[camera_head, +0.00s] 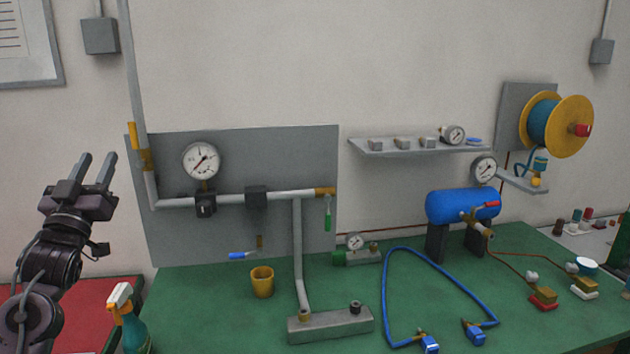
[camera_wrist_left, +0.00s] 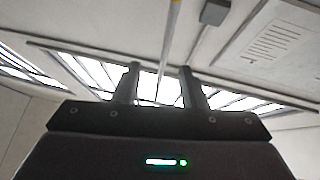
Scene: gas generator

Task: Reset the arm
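My left gripper (camera_head: 95,168) is raised at the left of the head view, its fingers pointing up and apart with nothing between them. In the left wrist view the gripper (camera_wrist_left: 161,75) shows two parallel fingers with a gap, facing the ceiling and upper wall. It is clear of the table and of the things on it. My right arm and gripper are not in either view.
A green table (camera_head: 230,325) holds a yellow cup (camera_head: 262,283), a blue hose (camera_head: 386,300) and a blue tank (camera_head: 463,206). A spray bottle (camera_head: 128,320) stands below my left gripper. A pipe with a pressure gauge (camera_head: 201,161) is right of the gripper.

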